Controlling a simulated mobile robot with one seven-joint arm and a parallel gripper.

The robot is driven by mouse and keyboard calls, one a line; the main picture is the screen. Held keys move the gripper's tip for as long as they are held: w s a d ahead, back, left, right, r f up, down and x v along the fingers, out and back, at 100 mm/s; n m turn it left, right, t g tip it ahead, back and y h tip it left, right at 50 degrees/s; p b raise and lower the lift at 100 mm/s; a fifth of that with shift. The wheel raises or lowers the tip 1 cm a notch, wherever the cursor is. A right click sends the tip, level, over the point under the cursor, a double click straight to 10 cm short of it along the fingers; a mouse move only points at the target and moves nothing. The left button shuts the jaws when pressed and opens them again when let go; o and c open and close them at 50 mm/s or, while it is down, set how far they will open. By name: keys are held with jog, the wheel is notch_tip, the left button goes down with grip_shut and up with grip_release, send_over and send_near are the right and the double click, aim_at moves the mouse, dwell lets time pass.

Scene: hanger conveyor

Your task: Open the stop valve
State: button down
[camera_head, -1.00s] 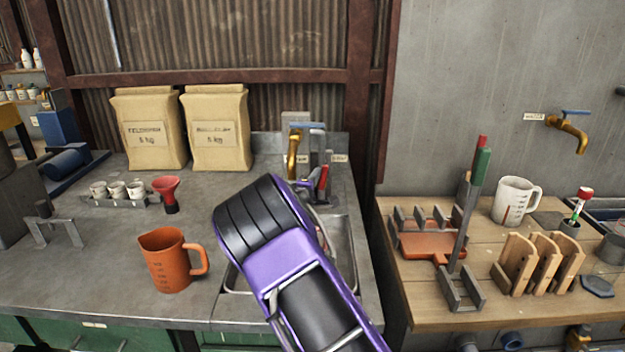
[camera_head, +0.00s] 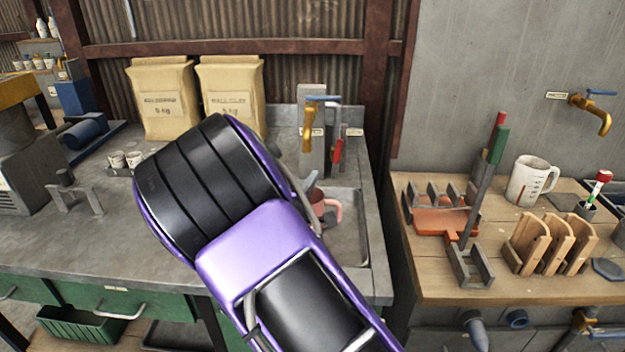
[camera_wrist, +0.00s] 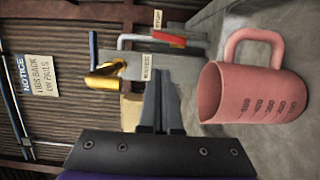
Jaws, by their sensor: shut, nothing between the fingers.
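Over the sink (camera_head: 352,250) stands a grey post with a brass tap (camera_head: 307,135) that has a blue handle (camera_head: 322,98). Beside it is a red lever (camera_head: 338,150). The labels are too small to read, so I cannot tell which one is the stop valve. In the wrist view the brass tap (camera_wrist: 105,78) and red lever (camera_wrist: 168,38) appear sideways beyond my gripper (camera_wrist: 160,90). My gripper is shut and empty, apart from both. In the head view my arm hides most of it.
A pink measuring jug (camera_wrist: 255,85) is close beside my gripper and partly shows at the sink (camera_head: 327,208). Two paper sacks (camera_head: 163,100) stand behind. A second brass tap (camera_head: 592,115) is on the right wall. A wooden bench (camera_head: 440,285) holds racks and a white jug (camera_head: 530,180).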

aim_at(338, 150)
jog(key=m, duration=0.3)
jog(key=w+d+m, duration=0.1)
jog(key=m, duration=0.2)
jog(key=w+d+m+p, duration=0.1)
jog(key=m, duration=0.3)
jog(key=shift+f, duration=0.15)
jog(key=m, duration=0.3)
jog(key=w+d+m, duration=0.1)
jog(key=m, duration=0.2)
jog(key=d+m, duration=0.1)
jog(key=m, duration=0.2)
jog(key=shift+w+d+f+m+p, duration=0.15)
jog(key=shift+w+m+p, duration=0.25)
jog(key=w+d+m+g+h+p, duration=0.1)
jog(key=w+d+m+p, duration=0.2)
jog(key=w+m, duration=1)
jog(key=shift+d+m, duration=0.45)
jog(key=shift+m, duration=2.45)
